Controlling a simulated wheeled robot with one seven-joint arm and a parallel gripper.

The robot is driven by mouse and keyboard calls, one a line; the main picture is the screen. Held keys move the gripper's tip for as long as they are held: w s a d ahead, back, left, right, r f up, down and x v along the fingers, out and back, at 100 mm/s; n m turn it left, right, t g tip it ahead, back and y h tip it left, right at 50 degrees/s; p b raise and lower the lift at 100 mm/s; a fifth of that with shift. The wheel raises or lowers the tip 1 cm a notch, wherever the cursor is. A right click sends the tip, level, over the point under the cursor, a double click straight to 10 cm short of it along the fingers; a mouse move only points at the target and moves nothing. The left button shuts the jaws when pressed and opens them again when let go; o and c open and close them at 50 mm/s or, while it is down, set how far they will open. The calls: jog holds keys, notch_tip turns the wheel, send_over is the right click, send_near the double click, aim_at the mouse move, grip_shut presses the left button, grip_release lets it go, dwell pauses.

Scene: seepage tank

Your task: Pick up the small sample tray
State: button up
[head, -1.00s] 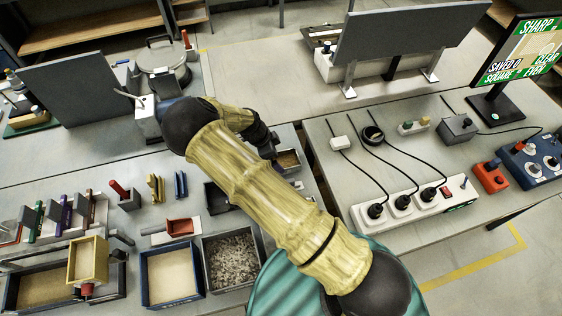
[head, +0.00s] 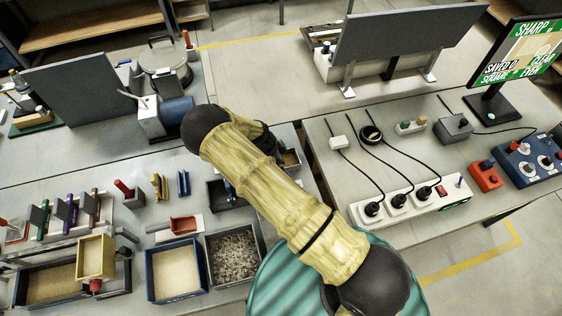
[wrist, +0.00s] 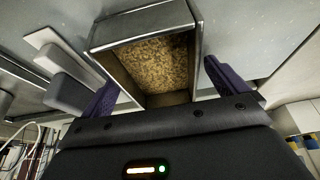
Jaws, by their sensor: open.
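The small sample tray (wrist: 190,16) is a grey metal box filled with brown grains, in the upper middle of the wrist view. In the head view a small tray with brown contents (head: 291,158) shows partly at the bench's right edge, just past my arm. My gripper (wrist: 161,75) is open, with one purple finger on each side of the tray. The left finger looks close to the tray wall, and a gap shows at the right finger. I cannot tell whether either touches. In the head view my arm hides the gripper.
A dark bin (head: 222,194), a gravel tray (head: 207,262) and a blue-rimmed sand tray (head: 149,276) stand left of my arm. A power strip (head: 412,204) with cables lies on the right bench, across a gap.

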jog(key=c, duration=1.2)
jog(key=shift+r, duration=0.15)
jog(key=shift+c, duration=0.2)
notch_tip(320, 180, up, 10)
jog(key=b, duration=0.3)
jog(key=shift+b, duration=0.3)
